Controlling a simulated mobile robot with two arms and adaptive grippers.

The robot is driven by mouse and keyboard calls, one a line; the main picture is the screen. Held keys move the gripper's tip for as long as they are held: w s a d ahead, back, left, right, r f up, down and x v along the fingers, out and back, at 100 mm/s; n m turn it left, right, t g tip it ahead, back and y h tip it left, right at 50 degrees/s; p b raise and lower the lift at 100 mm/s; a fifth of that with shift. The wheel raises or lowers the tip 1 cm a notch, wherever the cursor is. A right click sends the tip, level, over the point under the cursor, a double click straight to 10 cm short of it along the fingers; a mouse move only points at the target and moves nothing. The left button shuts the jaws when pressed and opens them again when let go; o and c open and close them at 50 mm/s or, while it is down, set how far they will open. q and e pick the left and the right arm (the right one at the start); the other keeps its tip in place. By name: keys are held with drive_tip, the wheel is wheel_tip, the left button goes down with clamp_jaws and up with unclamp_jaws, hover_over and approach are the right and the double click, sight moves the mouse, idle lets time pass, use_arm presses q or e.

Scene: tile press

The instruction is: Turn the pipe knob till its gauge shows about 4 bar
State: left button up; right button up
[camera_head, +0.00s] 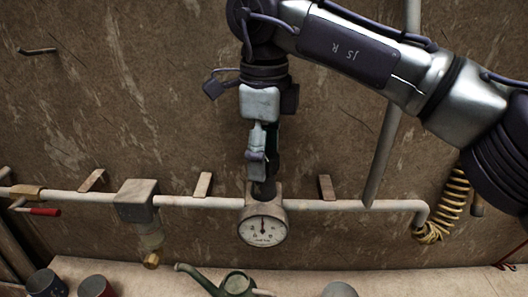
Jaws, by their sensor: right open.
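The round white gauge (262,231) hangs from the pipe (320,205) in the lower middle of the head view. Its dark needle points about straight up; the numbers are too small to read. My right gripper (261,178) comes down from above, directly over the gauge housing. It is seen nearly edge-on and is open. Its fingertips are at the top of the housing, where they cover the place just above the gauge. The knob cannot be made out clearly behind or between the fingers, and I cannot tell whether they touch it. My left gripper is out of view.
A filter body (135,200) and a red-handled valve (43,211) sit on the pipe to the left. A coiled yellow hose (455,200) hangs at right. Below, a bench (330,274) holds a green oil can (237,284) and several cans. The wall is close behind the pipe.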

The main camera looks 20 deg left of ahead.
drive_tip(key=shift+r, duration=0.1)
wheel_tip(320, 180, up, 12)
idle(0.5)
